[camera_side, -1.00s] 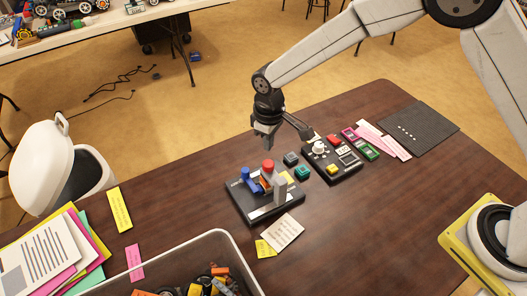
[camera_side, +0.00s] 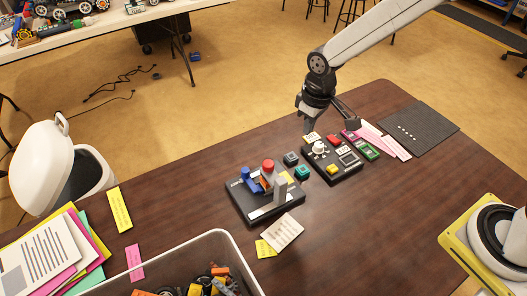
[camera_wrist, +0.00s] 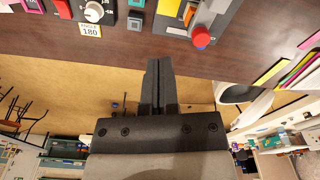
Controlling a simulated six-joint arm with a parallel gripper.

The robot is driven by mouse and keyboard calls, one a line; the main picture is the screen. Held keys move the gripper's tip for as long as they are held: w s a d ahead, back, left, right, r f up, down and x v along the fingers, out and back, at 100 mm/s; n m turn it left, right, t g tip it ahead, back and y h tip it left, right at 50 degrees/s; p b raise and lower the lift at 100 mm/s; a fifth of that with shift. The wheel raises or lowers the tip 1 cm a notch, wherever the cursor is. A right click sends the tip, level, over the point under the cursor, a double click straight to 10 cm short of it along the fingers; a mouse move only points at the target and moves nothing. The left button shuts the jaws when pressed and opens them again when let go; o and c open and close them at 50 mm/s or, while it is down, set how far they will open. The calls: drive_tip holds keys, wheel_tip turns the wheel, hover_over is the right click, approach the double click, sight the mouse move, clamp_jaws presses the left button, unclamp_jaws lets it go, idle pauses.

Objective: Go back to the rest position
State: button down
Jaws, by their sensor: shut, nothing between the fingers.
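My gripper (camera_side: 308,122) hangs in the air at the far edge of the table, just behind the control box with the white knob. Its fingers are together with nothing between them, as the wrist view (camera_wrist: 158,66) also shows. The control box (camera_side: 338,178) has a white knob, a red button and a yellow button. To its left stands a black board (camera_side: 243,205) with a red-topped post, a blue part and a grey block. In the wrist view, the white knob (camera_wrist: 95,12) sits above a label reading "ANGLE 180".
The wooden table (camera_side: 370,225) is clear at the front right. Two small teal and dark blocks (camera_side: 301,172) lie between the boards. A dark mat (camera_side: 420,128) and pink strips lie at the right.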

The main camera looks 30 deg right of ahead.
drive_tip(key=s+d+r+m+t, duration=0.1)
drive_tip(key=s+d+r+m, duration=0.2)
drive_tip(key=s+d, duration=0.8)
drive_tip(key=s, duration=0.3)
drive_tip(key=shift+m+t, duration=0.3)
drive_tip(key=shift+m, duration=0.1)
